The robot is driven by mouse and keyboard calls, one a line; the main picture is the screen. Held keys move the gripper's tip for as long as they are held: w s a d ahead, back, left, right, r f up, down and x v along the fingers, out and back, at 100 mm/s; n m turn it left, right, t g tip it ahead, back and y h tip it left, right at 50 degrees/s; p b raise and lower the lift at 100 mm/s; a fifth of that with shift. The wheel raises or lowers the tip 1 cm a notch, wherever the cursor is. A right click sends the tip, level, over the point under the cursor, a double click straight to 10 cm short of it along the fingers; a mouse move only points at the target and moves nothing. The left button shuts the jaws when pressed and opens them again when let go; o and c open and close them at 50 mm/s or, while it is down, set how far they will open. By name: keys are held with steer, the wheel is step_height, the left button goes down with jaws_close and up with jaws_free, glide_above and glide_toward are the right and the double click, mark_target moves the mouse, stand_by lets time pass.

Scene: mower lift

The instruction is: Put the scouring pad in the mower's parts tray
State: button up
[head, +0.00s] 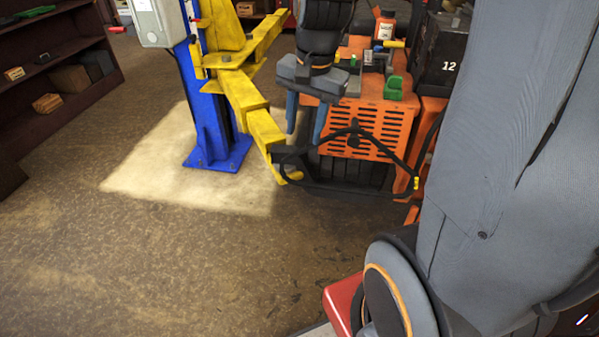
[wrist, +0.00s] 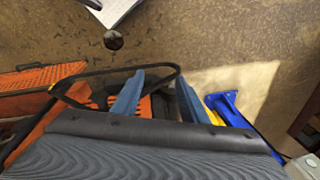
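My gripper (head: 305,132) is in front of the orange mower (head: 368,125) in the head view, its two blue fingers pointing down. It is open, with nothing between the fingers; the wrist view shows the fingers (wrist: 157,92) apart over a black bar and orange parts. I cannot make out the scouring pad for sure. A small green thing (head: 394,88) lies on top of the mower, and a flat green thing (head: 36,12) lies on the shelf at the upper left. I cannot clearly tell the parts tray; my gripper and wrist hide part of the mower's top.
A blue post (head: 205,110) with yellow lift arms (head: 248,105) stands left of the mower. A black box marked 12 (head: 447,60) and an orange bottle (head: 384,26) are at the mower's top. A dark shelf (head: 55,50) holds several small blocks. The floor at front left is clear.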

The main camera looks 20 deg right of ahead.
steer(key=s+a+f+n, duration=0.4)
steer(key=s+f+n, duration=0.2)
steer(key=s+n, duration=0.2)
steer(key=shift+a+n+h, duration=0.3)
steer(key=shift+n, duration=0.5)
steer(key=shift+w, duration=0.1)
